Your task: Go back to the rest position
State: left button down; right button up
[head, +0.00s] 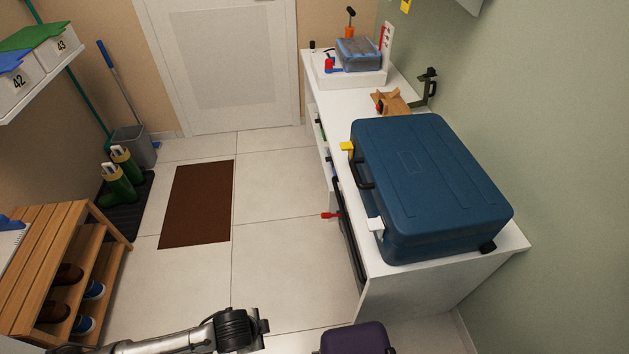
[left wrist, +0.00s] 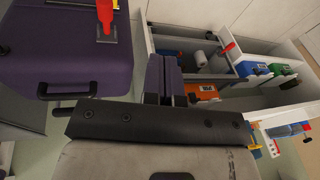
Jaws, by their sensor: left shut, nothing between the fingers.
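My left gripper (head: 262,327) is at the bottom of the head view, above the tiled floor, with its arm coming in from the left. Its dark fingers (left wrist: 165,80) also show in the left wrist view, closed together with nothing held. My right gripper is in neither view. The purple suitcase (head: 355,340) is at the bottom edge of the head view, to the right of my left gripper and apart from it.
A closed blue suitcase (head: 430,185) lies on the white counter (head: 345,95). A red handle (head: 330,215) sticks out from the counter front. A wooden shoe rack (head: 40,245) stands at left. The floor around the brown mat (head: 197,205) is open. The left wrist view shows open storage (left wrist: 215,60) with several items.

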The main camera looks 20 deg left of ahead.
pick_arm(q)
notch_tip(320, 180, up, 14)
jog(key=d+n+t+p, duration=0.2)
jog(key=n+t, duration=0.1)
jog(key=n, duration=0.2)
jog(key=s+f+n+g+p, duration=0.2)
jog(key=s+n+g+p, duration=0.15)
jog(key=s, duration=0.95)
notch_tip(320, 180, up, 38)
jog(key=w+p, duration=0.1)
jog(key=p, duration=3.6)
jog(key=shift+r+t, duration=0.2)
jog(key=shift+t, duration=0.25)
jog(key=shift+d, duration=0.1)
